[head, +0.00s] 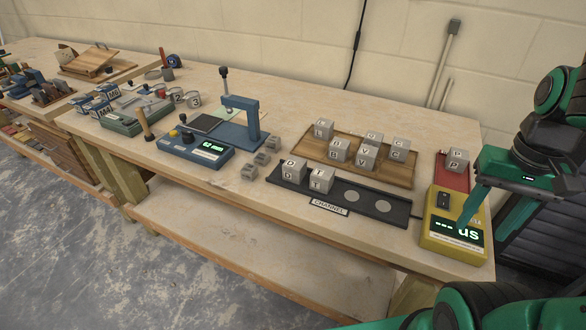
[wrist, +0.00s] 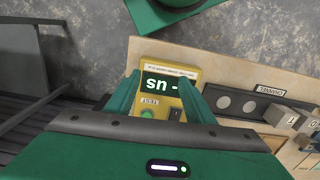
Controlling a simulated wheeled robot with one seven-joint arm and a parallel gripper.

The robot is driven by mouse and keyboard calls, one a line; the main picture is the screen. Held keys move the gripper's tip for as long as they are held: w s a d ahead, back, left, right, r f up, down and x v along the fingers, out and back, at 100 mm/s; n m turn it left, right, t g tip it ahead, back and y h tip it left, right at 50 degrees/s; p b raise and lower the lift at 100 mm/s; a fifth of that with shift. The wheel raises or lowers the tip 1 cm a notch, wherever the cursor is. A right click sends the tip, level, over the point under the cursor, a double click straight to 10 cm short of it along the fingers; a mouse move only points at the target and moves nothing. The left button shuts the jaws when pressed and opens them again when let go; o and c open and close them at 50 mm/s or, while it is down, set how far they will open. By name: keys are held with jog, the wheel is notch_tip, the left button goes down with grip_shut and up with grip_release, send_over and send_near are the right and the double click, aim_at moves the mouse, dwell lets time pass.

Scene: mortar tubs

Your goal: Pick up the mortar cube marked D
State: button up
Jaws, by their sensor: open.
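The mortar cube marked D (head: 293,172) is a grey block standing at the left end of the black channel tray (head: 374,212) in the head view. A grey cube marked T (head: 321,181) stands just right of it on the same tray. My gripper (head: 470,208) is at the right, over the yellow meter and well apart from the D cube. In the wrist view my gripper (wrist: 158,105) has its two green fingers spread with nothing held between them. Grey cubes (wrist: 279,117) show at that view's right edge; their letters are hard to read there.
The yellow meter (head: 440,238) stands at the bench's right front. A wooden board (head: 390,176) with several lettered cubes lies behind the tray. A P cube (head: 457,161) sits on a red pad. Small grey blocks (head: 250,171) and a blue press (head: 240,130) stand left.

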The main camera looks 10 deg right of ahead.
jog(key=w+a+n, duration=0.1)
jog(key=w, duration=0.2)
jog(key=w+a+r+n, duration=0.1)
jog(key=w+n, duration=0.1)
jog(key=w, duration=0.1)
jog(key=w+a+n+t, duration=0.1)
jog(key=w, duration=0.2)
jog(key=shift+w+a+r+n, duration=0.1)
jog(key=shift+a+r+n, duration=0.15)
jog(key=shift+n, duration=0.05)
jog(key=w+a+n+t+y, duration=0.1)
jog(key=w+a+n, duration=0.4)
jog(key=w+a, duration=0.3)
jog(key=n+y, duration=0.2)
jog(key=n, duration=0.6)
send_near(295, 162)
jog(key=shift+t, duration=0.3)
jog(key=x, duration=0.5)
jog(key=shift+s+d+f, duration=0.1)
jog(key=shift+s+f, duration=0.05)
jog(key=shift+x, duration=2.8)
jog(key=shift+s+y, duration=0.1)
jog(key=shift+y, duration=0.2)
jog(key=c, duration=1)
